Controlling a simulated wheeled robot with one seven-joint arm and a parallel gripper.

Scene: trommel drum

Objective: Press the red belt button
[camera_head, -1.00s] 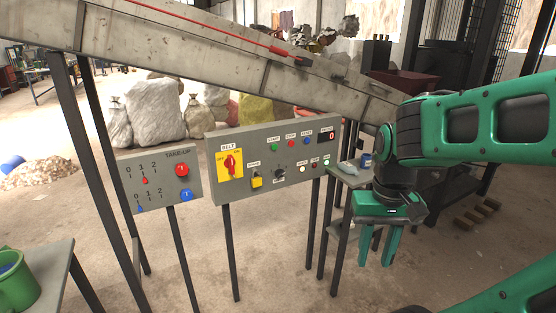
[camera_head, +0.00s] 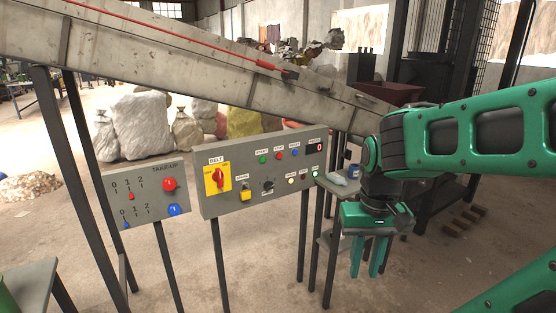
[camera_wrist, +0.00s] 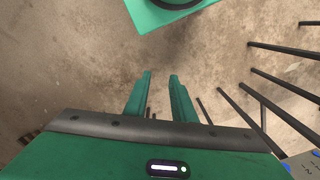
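The grey belt panel (camera_head: 235,202) stands on dark legs left of my gripper in the head view. A red rotary switch (camera_head: 219,180) sits on a yellow plate under the BELT label. My gripper (camera_head: 365,276) points down, right of and lower than the panel, apart from it. Its two fingers are spread with nothing between them, as the wrist view (camera_wrist: 160,75) also shows.
A smaller TAKE-UP panel (camera_head: 152,205) with red and blue knobs stands left of the belt panel. A sloping conveyor beam (camera_head: 200,62) runs above both.

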